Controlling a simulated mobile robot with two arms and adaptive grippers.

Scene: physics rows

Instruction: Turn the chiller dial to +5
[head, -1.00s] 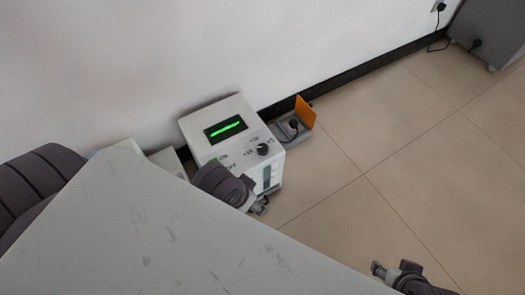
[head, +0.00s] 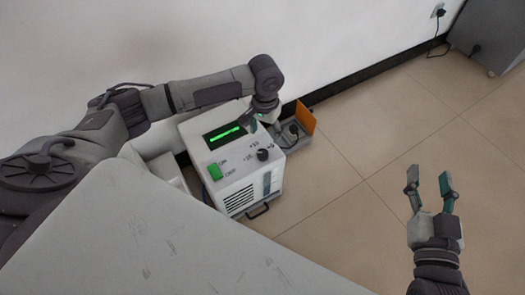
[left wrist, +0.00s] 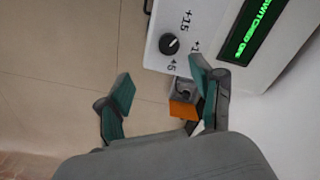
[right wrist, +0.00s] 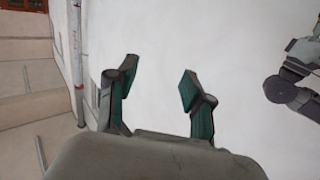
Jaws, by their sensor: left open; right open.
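The chiller (head: 232,181) is a white box on the floor by the wall, with a lit green display (head: 225,135). Its round black dial (head: 262,155) is on the top panel, and it also shows in the left wrist view (left wrist: 169,44). Printed marks +15, +5 and a partly hidden one surround the dial; I cannot tell its setting for certain. My left gripper (head: 264,121) is above the chiller's far right corner, apart from the dial. In the left wrist view its jaws (left wrist: 162,84) are open and empty. My right gripper (head: 430,182) is open and empty, over the floor.
A green switch (head: 215,171) is on the chiller's panel. A grey socket box with a raised orange lid (head: 305,118) and a plug stands beside the chiller. A pale tabletop (head: 150,245) fills the lower left.

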